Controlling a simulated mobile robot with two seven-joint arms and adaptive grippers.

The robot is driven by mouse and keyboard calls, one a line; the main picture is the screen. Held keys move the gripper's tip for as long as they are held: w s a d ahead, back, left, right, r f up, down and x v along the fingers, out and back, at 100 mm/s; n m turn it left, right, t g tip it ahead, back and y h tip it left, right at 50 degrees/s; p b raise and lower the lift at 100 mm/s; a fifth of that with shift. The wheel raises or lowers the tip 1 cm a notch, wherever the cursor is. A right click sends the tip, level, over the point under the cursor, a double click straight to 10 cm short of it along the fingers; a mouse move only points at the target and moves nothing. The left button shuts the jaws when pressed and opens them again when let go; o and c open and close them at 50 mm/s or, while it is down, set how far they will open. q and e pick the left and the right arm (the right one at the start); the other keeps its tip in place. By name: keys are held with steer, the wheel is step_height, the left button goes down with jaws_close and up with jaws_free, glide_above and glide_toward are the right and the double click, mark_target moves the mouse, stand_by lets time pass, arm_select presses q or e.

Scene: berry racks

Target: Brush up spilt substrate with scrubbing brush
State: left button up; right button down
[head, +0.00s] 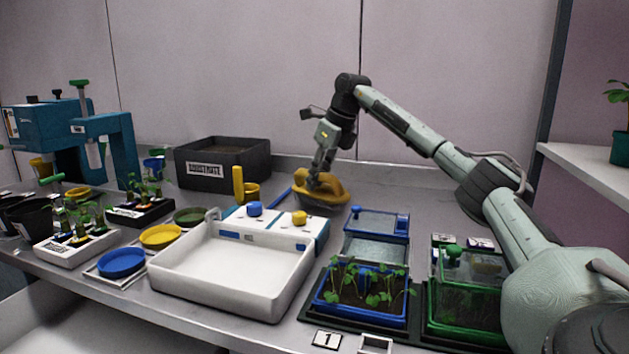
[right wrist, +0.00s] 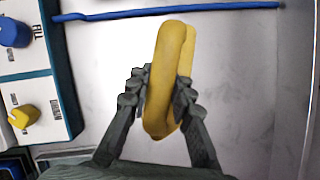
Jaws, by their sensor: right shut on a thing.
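My right gripper (head: 316,181) is shut on the yellow handle of the scrubbing brush (head: 333,188). The brush is low at the bench (head: 410,190), behind the white and blue unit; I cannot tell whether its bristles touch the surface. In the right wrist view the yellow handle (right wrist: 166,70) sits between both fingers (right wrist: 159,95), and the bristles are hidden. I see no clear spilt substrate; any under the brush is hidden. A dark box with a label (head: 225,158) holds brown substrate at the back. My left gripper is out of view.
A blue rod (head: 279,199) lies left of the brush, also in the wrist view (right wrist: 165,13). A white basin (head: 225,290) stands in front, with blue-framed (head: 365,315) and green-framed (head: 465,322) trays to its right. Bench right of the brush is clear.

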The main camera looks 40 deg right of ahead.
mark_target(330, 179)
steer(key=shift+s+d+f, duration=0.15)
steer(key=shift+s+d, duration=0.35)
steer(key=shift+s, duration=0.1)
steer(key=shift+s+d, duration=0.3)
steer(key=shift+s, duration=0.45)
steer(key=shift+s+a+b, duration=0.3)
steer(key=shift+s+a, duration=0.1)
steer(key=shift+a, duration=0.35)
steer(key=shift+s+a+b, duration=0.25)
steer(key=shift+s+a, duration=0.1)
steer(key=shift+a, duration=0.4)
steer(key=shift+s+a+b, duration=0.2)
steer(key=shift+s+a, duration=0.15)
steer(key=shift+a, duration=0.35)
steer(key=shift+s+a+b, duration=0.15)
steer(key=shift+s+a, duration=0.2)
steer(key=shift+a, duration=0.35)
steer(key=shift+s+a, duration=0.4)
steer(key=shift+a, duration=0.4)
steer(key=shift+s+a, duration=0.4)
steer(key=shift+a, duration=0.35)
